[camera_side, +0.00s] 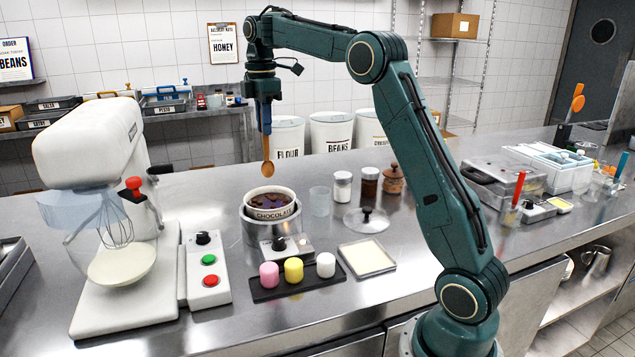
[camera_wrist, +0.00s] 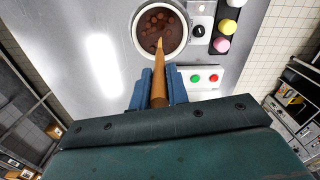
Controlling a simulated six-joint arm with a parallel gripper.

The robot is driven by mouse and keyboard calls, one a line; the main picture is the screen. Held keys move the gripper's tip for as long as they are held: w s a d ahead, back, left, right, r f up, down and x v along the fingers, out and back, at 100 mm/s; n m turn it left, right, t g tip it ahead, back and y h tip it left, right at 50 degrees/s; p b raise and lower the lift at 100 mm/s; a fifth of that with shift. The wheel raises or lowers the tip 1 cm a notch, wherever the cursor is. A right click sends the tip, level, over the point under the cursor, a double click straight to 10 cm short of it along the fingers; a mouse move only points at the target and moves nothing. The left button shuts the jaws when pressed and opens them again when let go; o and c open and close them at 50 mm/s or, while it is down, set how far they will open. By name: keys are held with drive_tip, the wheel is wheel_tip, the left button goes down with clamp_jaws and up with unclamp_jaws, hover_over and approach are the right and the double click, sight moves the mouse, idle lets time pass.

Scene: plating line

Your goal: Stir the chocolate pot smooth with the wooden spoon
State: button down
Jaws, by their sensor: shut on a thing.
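The wooden spoon (camera_side: 267,162) hangs upright from my gripper (camera_side: 266,118), bowl down. Its bowl shows just above the pot's rim in the side view, apart from the chocolate. The chocolate pot (camera_side: 271,213) is cream-coloured, labelled CHOCOLATE, and sits in a metal warmer (camera_side: 257,234). In the wrist view, the pot (camera_wrist: 137,42) holds dark chocolate (camera_wrist: 157,27) with several lighter brown lumps in it. My gripper's blue fingers (camera_wrist: 159,92) are shut on the spoon's handle (camera_wrist: 159,86), and the spoon points towards the pot.
A stand mixer (camera_side: 95,150) and a button box (camera_side: 207,272) stand left of the pot. A dark tray (camera_side: 262,291) with pink, yellow and white pieces lies in front. A glass cup (camera_side: 320,201), jars (camera_side: 342,187) and a lid (camera_side: 366,219) stand to the right.

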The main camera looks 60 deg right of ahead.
sight(266, 159)
drive_tip(key=shift+f, duration=5.35)
drive_tip(key=shift+w+d, duration=0.1)
